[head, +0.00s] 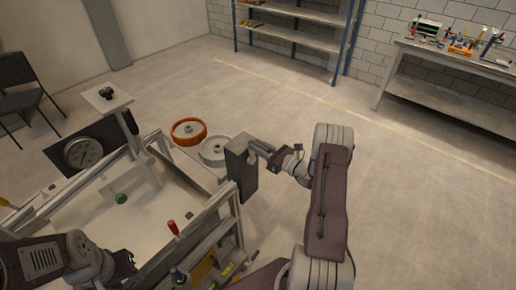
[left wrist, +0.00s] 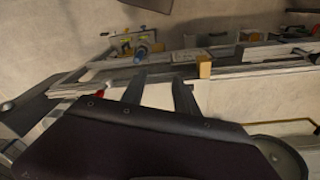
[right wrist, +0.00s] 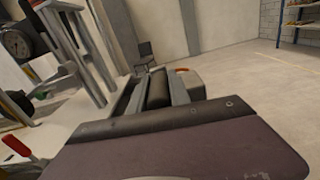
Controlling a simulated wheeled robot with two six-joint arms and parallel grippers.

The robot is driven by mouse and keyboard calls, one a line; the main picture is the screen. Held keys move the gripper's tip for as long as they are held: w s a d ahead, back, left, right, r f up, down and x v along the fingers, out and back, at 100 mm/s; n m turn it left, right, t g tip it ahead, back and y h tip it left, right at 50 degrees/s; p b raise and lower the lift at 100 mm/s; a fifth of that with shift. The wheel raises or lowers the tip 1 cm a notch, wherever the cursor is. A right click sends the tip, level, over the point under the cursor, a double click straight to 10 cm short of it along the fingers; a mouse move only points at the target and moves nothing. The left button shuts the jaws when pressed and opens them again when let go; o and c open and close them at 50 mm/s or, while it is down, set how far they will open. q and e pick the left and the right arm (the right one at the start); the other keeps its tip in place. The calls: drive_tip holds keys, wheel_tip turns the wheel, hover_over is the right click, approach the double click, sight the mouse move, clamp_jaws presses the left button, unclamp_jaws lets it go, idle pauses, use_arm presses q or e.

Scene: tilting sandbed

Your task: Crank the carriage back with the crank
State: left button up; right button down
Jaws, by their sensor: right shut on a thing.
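The sandbed (head: 165,222) is a pale tray in a light frame at the lower left of the head view. A pale post with a flat top plate (head: 107,98) stands over it; I cannot tell whether this is the carriage. A dark grey box (head: 242,170) is at the frame's right side. My right gripper (head: 258,150) is by that box. In the right wrist view its fingers (right wrist: 158,92) are shut on a dark cylindrical crank handle (right wrist: 158,88). The rest of the crank is hidden. My left gripper (head: 128,262) is low over the frame's near side, its fingers (left wrist: 160,92) apart and empty.
A round dial (head: 82,153) is on a dark panel at the left. A chair (head: 22,88), shelf (head: 290,40) and workbench (head: 450,85) stand further off. The floor at right is clear.

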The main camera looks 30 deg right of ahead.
drive_tip(key=shift+w+d+r, duration=0.1)
drive_tip(key=shift+w+d, duration=0.05)
drive_tip(key=shift+d, duration=0.25)
drive_tip(key=shift+r, duration=0.15)
drive_tip(key=shift+w+d, duration=0.1)
drive_tip(key=shift+d, duration=0.1)
drive_tip(key=c, duration=1.2)
unclamp_jaws()
drive_tip(key=shift+d, duration=0.1)
use_arm(q)
drive_tip(key=shift+w+d+f, duration=0.1)
drive_tip(key=shift+d+f, duration=0.05)
drive_tip(key=shift+f, duration=0.25)
use_arm(e)
drive_tip(key=shift+f, duration=0.2)
use_arm(q)
wheel_tip(320, 180, down, 3)
drive_tip(key=b, duration=0.3)
use_arm(e)
drive_tip(key=v, duration=0.9)
